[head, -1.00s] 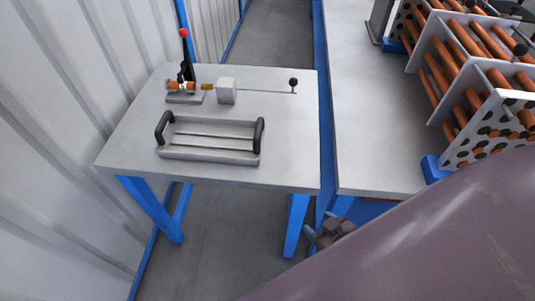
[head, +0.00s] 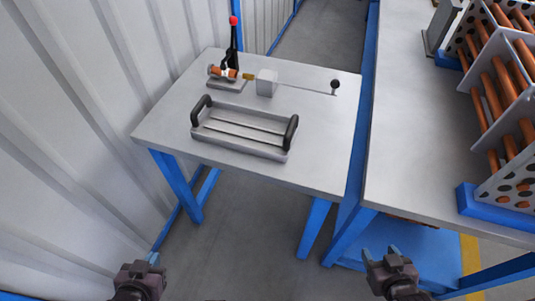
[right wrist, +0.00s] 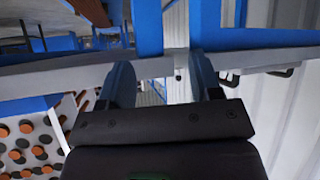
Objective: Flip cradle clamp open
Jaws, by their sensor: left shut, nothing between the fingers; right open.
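The cradle clamp (head: 234,45) stands at the back left of the small grey table in the head view, its black lever upright with a red knob on top. A short copper-coloured piece (head: 222,72) lies in the cradle at its base. My left gripper (head: 153,260) is shut and empty, low in front of the table. My right gripper (head: 381,253) is open and empty, low at the right, well away from the clamp. In the right wrist view its two fingers (right wrist: 163,85) stand apart with nothing between them.
A grey tray with black handles (head: 243,132) sits on the small table (head: 320,170). A white block (head: 267,82) and a thin rod with a black knob (head: 335,87) are beside the clamp. A larger bench with a tube rack (head: 505,105) stands right. A corrugated wall is left.

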